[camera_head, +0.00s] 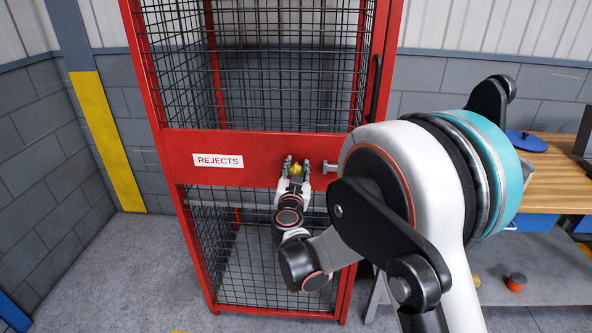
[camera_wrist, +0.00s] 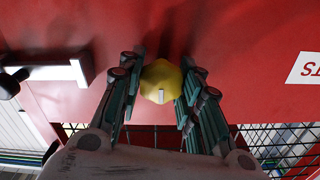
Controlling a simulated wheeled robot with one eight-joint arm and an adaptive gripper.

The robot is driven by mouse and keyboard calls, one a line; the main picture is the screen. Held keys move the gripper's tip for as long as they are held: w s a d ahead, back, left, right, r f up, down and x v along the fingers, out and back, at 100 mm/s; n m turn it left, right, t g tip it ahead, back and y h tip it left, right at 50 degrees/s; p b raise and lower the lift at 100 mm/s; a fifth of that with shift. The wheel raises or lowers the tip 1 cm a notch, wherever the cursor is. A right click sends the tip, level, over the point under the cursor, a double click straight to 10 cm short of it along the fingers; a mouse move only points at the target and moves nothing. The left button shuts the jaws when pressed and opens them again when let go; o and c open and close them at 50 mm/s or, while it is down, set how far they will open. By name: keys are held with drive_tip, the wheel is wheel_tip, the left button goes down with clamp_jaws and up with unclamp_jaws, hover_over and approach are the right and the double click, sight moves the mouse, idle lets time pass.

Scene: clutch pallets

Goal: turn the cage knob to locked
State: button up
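The yellow cage knob (camera_head: 296,169) sits on the red middle panel of the cage door, right of the REJECTS label. It shows large in the wrist view (camera_wrist: 160,78), with a pale mark on its face pointing toward the bottom of that picture. My gripper (camera_head: 297,168) reaches the panel with one finger on each side of the knob. In the wrist view, my gripper's fingers (camera_wrist: 162,72) flank the knob closely, and it fills the gap between them. The fingertips partly hide the knob's sides.
The red cage (camera_head: 255,145) has black mesh above and below the panel. The REJECTS label (camera_head: 218,160) is left of the knob. A pale metal latch (camera_head: 330,167) is close on the right. A wooden-topped bench (camera_head: 560,165) stands at the right. Floor left of the cage is clear.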

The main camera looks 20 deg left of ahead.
drive_tip(key=shift+m, duration=0.3)
drive_tip(key=m, duration=0.4)
drive_tip(key=shift+b, duration=0.3)
drive_tip(key=m, duration=0.5)
drive_tip(key=shift+d+f, duration=0.1)
drive_tip(key=m, duration=0.4)
drive_tip(key=shift+f+b, duration=0.1)
drive_tip(key=shift+b, duration=0.3)
drive_tip(key=shift+m, duration=2.2)
drive_tip(key=shift+f, duration=0.1)
drive_tip(key=o, duration=1.1)
